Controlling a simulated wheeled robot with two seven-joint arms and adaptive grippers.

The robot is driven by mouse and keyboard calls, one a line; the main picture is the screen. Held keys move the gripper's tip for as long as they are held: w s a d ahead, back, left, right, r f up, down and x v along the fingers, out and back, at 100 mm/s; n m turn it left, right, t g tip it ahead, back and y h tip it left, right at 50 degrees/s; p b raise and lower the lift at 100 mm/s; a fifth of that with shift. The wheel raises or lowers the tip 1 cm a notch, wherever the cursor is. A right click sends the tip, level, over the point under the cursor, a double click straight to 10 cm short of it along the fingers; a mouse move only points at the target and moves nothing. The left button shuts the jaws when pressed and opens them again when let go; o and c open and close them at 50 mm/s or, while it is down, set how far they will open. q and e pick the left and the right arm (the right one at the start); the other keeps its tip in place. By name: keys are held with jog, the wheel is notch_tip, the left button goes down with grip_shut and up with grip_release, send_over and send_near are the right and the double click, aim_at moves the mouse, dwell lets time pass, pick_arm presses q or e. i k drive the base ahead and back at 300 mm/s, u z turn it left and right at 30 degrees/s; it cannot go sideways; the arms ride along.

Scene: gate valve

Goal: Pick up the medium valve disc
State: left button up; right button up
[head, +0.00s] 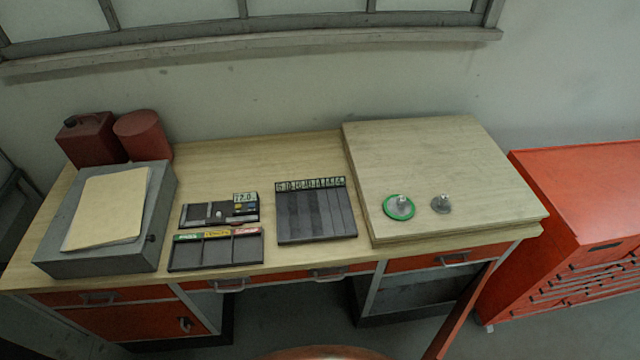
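Two round metal discs with short raised stems lie on the raised wooden board at the right of the bench. The left one (399,208) is larger and has a green rim. The right one (441,205) is smaller and plain grey. They lie side by side with a small gap. I cannot tell from this view which of them is the medium valve disc. Neither of my grippers is in view.
The raised board (470,160) is otherwise bare. A black slotted rack (316,215), a tray with colored labels (216,250) and a small black tray (195,214) lie left of it. A grey box (105,258) stands farther left. A red cabinet (580,190) stands at right.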

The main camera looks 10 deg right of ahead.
aim_at(441, 205)
jog(key=z, duration=1.25)
